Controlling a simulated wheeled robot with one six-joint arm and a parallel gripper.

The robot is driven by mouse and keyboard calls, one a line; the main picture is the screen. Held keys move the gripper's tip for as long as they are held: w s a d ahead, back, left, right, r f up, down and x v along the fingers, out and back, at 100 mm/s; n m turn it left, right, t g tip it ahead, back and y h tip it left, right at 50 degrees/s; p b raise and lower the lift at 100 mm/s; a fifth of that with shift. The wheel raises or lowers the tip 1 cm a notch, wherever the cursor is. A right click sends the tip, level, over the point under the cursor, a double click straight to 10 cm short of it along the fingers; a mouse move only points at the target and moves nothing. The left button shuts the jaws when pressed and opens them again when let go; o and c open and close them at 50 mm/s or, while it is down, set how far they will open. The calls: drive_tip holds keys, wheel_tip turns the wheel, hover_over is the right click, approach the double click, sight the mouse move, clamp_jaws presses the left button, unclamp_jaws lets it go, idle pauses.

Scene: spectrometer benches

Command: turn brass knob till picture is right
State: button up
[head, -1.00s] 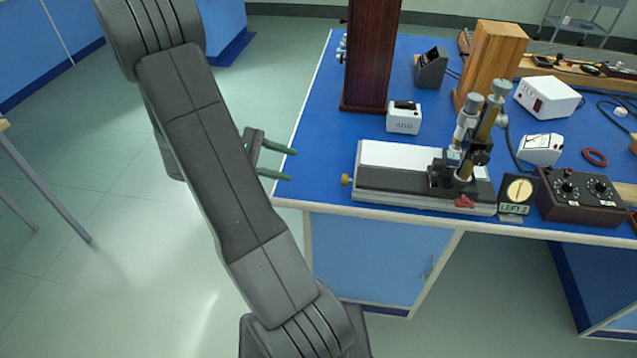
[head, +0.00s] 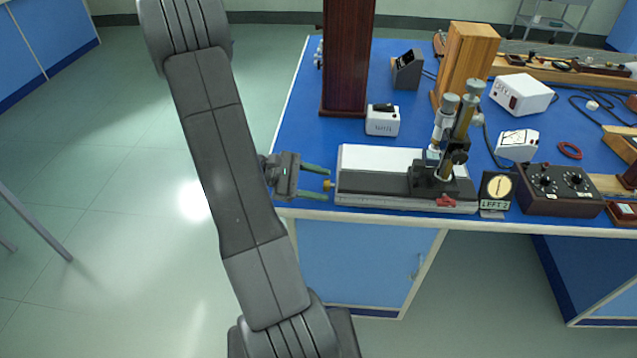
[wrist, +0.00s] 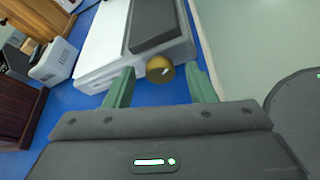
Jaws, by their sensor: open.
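The brass knob (head: 328,185) sticks out of the left end of the long black-and-white instrument (head: 385,199) at the bench's front edge. My gripper (head: 326,184) is open, with its green fingers pointing right and one on either side of the knob. In the wrist view the round knob (wrist: 159,69) shows between the two spread fingertips (wrist: 160,73), with gaps on both sides. A small black card (head: 497,190) right of the instrument bears a round pale picture with a thin dark mark and a label that seems to read "LEFT 2".
A brass-and-grey microscope tube (head: 461,125) stands on the instrument. A dark wooden column (head: 347,60) and a white box (head: 382,120) stand behind it. A brown dial box (head: 560,190) sits at right.

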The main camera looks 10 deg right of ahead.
drive_tip(key=shift+d, duration=0.15)
drive_tip(key=shift+c, duration=0.2)
drive_tip(key=c, duration=0.9)
drive_tip(key=shift+p, duration=0.45)
drive_tip(key=shift+r+n+g+p, duration=0.15)
drive_tip(key=shift+n+g+p, duration=0.25)
drive_tip(key=shift+n+p, duration=0.25)
drive_tip(key=p, duration=0.1)
drive_tip(key=n+g+p, duration=0.1)
drive_tip(key=shift+w+r+n+y+p, duration=0.1)
drive_tip(key=shift+w+n+y+p, duration=0.05)
drive_tip(key=shift+n+y+p, duration=0.2)
drive_tip(key=n+g+p, duration=0.2)
drive_tip(key=shift+w+d+p, duration=0.1)
drive_tip(key=shift+p, duration=0.3)
drive_tip(key=shift+w+f+n+g+p, duration=0.1)
drive_tip(key=shift+f+n+g+p, duration=0.2)
drive_tip(key=shift+n+g+p, duration=0.5)
drive_tip(key=shift+n+y, duration=0.25)
drive_tip(key=shift+n, duration=0.25)
